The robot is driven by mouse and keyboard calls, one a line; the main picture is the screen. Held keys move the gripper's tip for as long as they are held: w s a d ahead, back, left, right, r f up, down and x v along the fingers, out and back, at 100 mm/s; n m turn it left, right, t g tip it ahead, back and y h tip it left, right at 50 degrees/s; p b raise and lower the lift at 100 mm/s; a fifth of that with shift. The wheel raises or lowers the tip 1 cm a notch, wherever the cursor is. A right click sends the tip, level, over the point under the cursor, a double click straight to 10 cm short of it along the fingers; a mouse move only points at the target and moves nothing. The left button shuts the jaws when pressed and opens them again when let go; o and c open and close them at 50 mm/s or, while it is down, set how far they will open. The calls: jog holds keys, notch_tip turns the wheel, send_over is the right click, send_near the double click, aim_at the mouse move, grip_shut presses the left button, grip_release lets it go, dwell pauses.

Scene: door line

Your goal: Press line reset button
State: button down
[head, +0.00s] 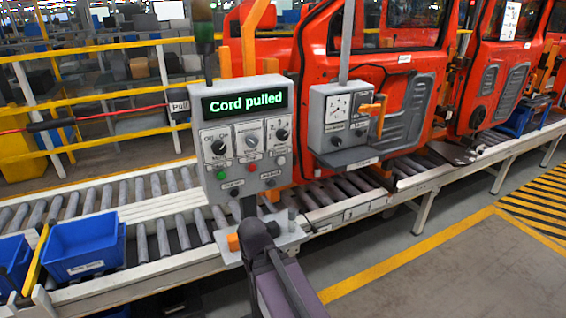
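A grey control panel (243,140) stands in front of the roller line. Its display (245,101) reads "Cord pulled" in green. Below are three dials, the left one marked On and Off (218,143).
A second grey box (339,118) with a gauge and an orange handle stands to the right. Red car doors (375,70) hang over the rollers behind. A red pull cord (105,116) runs at left. A blue bin (84,246) sits front left. The floor at right is clear.

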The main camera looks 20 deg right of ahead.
aim_at(281, 161)
jog(key=shift+w, duration=0.1)
jog(key=w+d+r+m+t+y+p, duration=0.2)
jog(key=w+d+r+m+y, duration=0.15)
jog(key=w, duration=0.35)
jog(key=w+d+r+m+t+y+p, duration=0.2)
jog(key=w+d+r+m+y, duration=0.15)
jog(key=w+d, duration=0.2)
jog(key=w+d+r+m+t+p, duration=0.1)
jog(key=w+d+r+m+t, duration=0.1)
jog(key=d, duration=0.5)
jog(key=w+d+r+m+t+y, duration=0.1)
jog(key=w+d+r+m+t, duration=0.2)
jog(key=d+r, duration=0.4)
jog(key=shift+w+r+m+t+y+p, duration=0.35)
jog(key=shift+w+m, duration=0.25)
jog(key=shift+w, duration=0.6)
jog(key=shift+w+d+f, duration=0.1)
jog(key=w, duration=0.8)
jog(key=shift+w+a, duration=0.2)
jog(key=shift+w, duration=0.1)
